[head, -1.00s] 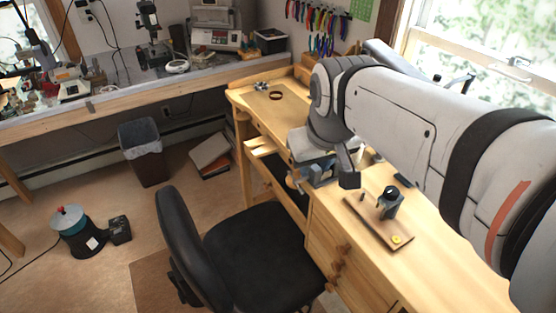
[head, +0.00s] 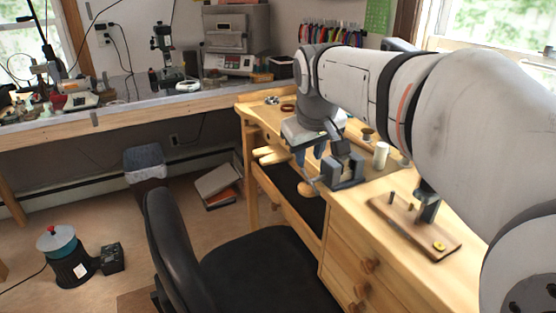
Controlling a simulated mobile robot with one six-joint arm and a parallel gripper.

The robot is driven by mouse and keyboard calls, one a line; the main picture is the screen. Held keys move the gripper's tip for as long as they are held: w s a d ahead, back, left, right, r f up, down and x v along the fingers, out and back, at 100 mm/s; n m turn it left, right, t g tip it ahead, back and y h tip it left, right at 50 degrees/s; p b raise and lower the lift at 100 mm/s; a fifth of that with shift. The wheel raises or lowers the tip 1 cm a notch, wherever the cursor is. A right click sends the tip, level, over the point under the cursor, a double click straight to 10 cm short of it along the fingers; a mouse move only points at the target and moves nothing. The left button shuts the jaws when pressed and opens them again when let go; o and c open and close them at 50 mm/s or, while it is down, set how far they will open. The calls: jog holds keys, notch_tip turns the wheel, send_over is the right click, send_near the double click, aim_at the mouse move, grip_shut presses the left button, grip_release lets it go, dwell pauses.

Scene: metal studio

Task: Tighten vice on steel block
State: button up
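A small dark grey vice (head: 347,181) stands at the front edge of the wooden bench, with its jaws upright. A grey steel block (head: 340,148) shows at the top of the jaws, partly hidden by my arm; I cannot tell how tightly it is clamped. A wooden ball on a short rod (head: 308,188) sticks out at the vice's left, apparently its handle. My gripper (head: 309,156) points down just left of the vice, above the handle. Its bluish fingers are small and partly hidden, so their opening is unclear. I see nothing held.
A wooden board (head: 410,228) with a dark upright fixture and yellow disc lies on the bench to the right. A white cylinder (head: 381,155) stands behind the vice. A black chair (head: 255,265) is in front of the drawers. The bench's far left end is mostly clear.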

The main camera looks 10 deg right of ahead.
aim_at(306, 175)
jog(key=b+x, duration=0.1)
jog(key=x, duration=0.6)
jog(key=shift+w+f, duration=0.15)
jog(key=shift+f, duration=0.25)
grip_shut()
